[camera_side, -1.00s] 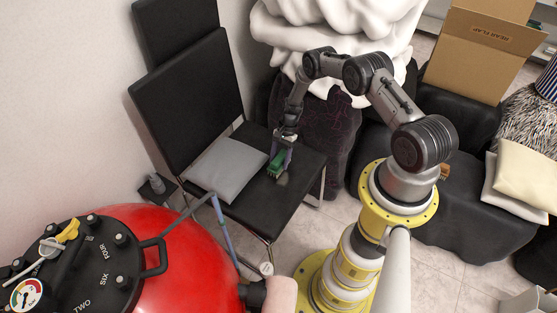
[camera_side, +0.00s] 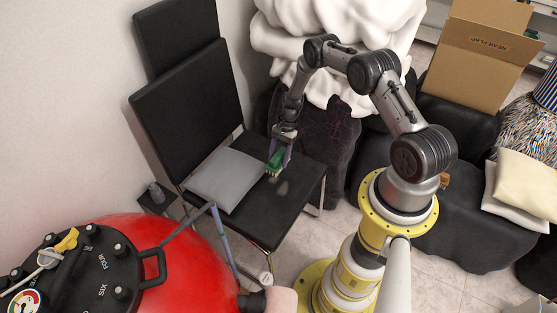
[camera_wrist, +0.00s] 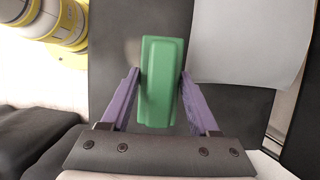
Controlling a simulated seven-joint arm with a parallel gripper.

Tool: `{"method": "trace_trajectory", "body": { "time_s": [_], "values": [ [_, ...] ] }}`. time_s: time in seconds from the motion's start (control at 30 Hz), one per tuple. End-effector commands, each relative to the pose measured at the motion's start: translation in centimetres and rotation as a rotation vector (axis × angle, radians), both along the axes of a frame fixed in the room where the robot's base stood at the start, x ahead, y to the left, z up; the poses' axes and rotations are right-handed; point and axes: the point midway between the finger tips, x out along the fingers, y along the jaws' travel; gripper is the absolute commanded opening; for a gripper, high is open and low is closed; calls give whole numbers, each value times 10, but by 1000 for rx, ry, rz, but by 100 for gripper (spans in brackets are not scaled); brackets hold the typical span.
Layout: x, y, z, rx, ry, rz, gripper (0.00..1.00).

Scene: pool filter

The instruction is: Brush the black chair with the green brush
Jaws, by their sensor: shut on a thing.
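The black chair (camera_side: 260,218) stands against the wall, its seat facing up. The green brush (camera_side: 276,160) is over the chair seat, near the right edge of the grey cushion; in the wrist view the brush (camera_wrist: 160,85) fills the middle. My gripper (camera_side: 279,152) is shut on the brush, with a purple finger on each side of it in the wrist view. The brush's underside is mostly hidden, so I cannot tell whether it touches the seat. A pale smudge (camera_side: 282,188) shows on the seat just in front of the brush.
A grey cushion (camera_side: 226,180) lies on the left of the seat. A red tank (camera_side: 190,262) with a black lid stands in front. A dark cloth-covered stand with white folds (camera_side: 335,45) is behind. A cardboard box (camera_side: 480,50) and pale pillows (camera_side: 525,180) are on the right.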

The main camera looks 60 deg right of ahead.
Motion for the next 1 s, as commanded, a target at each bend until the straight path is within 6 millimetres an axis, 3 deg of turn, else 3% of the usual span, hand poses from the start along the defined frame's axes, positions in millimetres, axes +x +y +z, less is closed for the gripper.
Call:
{"method": "trace_trajectory", "body": {
  "time_s": [0.53, 1.0],
  "values": [
    [-1, 1, 0, -5, -7, 0, 10],
    [0, 19, -2, 0, -2, 1, 10]
  ]
}}
